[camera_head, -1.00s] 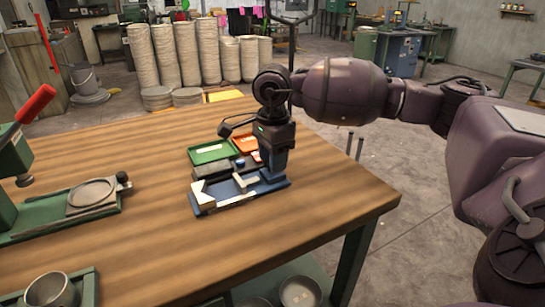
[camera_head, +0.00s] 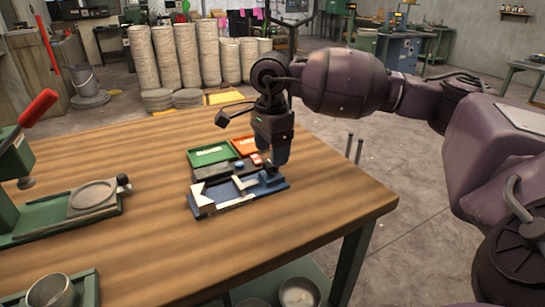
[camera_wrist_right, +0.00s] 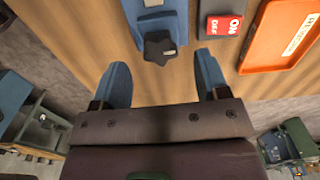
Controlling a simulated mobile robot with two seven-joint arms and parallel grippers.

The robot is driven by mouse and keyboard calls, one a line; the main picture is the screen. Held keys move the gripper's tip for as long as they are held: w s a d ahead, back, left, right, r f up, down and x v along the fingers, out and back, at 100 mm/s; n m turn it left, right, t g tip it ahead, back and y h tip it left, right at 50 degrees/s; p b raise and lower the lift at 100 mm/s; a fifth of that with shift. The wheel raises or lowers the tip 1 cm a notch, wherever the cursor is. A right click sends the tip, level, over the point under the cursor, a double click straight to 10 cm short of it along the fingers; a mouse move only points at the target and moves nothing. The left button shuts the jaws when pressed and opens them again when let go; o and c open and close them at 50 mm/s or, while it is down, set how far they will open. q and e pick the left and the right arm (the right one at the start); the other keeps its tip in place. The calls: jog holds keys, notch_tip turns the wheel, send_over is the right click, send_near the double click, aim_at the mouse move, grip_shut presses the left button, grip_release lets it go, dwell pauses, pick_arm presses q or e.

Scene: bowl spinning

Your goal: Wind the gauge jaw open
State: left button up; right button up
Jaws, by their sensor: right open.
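The gauge (camera_head: 206,205) has a blue base with pale metal jaw pieces and sits on the wooden bench in the head view. A dark lobed knob (camera_wrist_right: 160,47) stands at the end of its blue body in the wrist view. My right gripper (camera_head: 275,160) is above that knob end in the head view. In the wrist view the right gripper (camera_wrist_right: 163,76) is open and empty, its blue fingers wide apart, with the knob just beyond the gap. The fingers do not touch the knob. My left gripper is out of view.
A red on/off switch (camera_wrist_right: 224,25) and an orange tray (camera_wrist_right: 285,35) lie close beside the gauge. A green tray (camera_head: 211,154) is behind it. A green press with a red lever (camera_head: 38,107) and a round plate (camera_head: 92,194) stand left.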

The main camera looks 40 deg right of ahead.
notch_tip(320, 180, up, 8)
jog(key=p, duration=0.1)
jog(key=shift+f, duration=0.1)
dwell(0.6)
